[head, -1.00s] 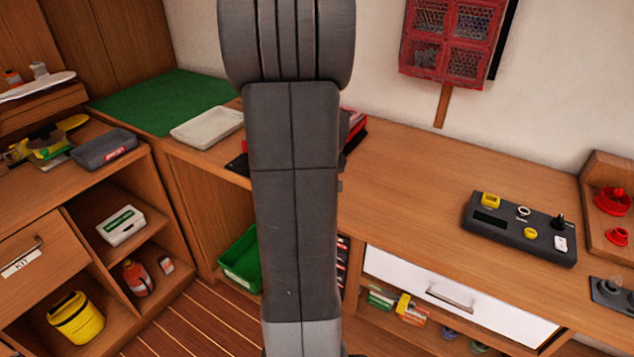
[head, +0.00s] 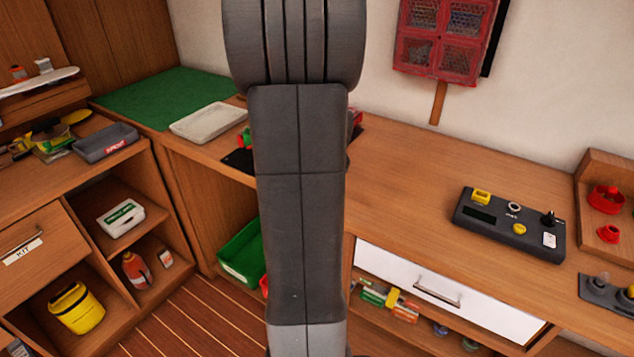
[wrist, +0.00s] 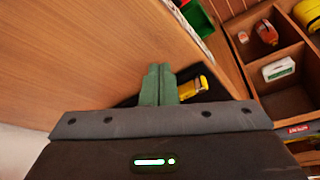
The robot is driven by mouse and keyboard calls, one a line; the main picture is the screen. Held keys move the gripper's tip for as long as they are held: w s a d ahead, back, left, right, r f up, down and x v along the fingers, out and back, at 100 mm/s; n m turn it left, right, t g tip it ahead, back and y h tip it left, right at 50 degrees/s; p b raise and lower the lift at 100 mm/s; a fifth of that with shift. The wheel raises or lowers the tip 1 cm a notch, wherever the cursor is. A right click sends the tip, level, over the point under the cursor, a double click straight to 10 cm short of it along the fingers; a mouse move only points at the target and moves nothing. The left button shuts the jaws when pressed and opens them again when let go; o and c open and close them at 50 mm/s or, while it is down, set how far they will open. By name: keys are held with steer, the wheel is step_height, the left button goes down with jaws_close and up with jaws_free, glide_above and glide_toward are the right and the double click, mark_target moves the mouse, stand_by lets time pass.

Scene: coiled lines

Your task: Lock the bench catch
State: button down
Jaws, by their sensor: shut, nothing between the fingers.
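My gripper (wrist: 158,86) shows in the wrist view with its two green fingers together and nothing between them. Just right of the fingertips is a small yellow part (wrist: 195,88) on a black base (wrist: 214,91), over the wooden bench (wrist: 90,75); I cannot tell whether the fingers touch it. I cannot tell for certain that this is the bench catch. In the head view my arm hides the gripper and most of this spot. A black plate (head: 238,161) shows at the arm's left edge, with a small green and red bit (head: 246,138) above it.
A white tray (head: 203,122) and green mat (head: 165,98) lie left of the arm. A black control panel (head: 510,225) sits on the right of the bench, with a white drawer (head: 440,288) below. A red cabinet (head: 440,45) hangs on the wall. The bench middle is clear.

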steer(key=w+d+v, duration=0.1)
steer(key=v, duration=0.8)
steer(key=shift+w+d+r, duration=0.2)
steer(key=shift+d+r, duration=0.15)
steer(key=shift+r, duration=0.1)
steer(key=shift+f, duration=0.1)
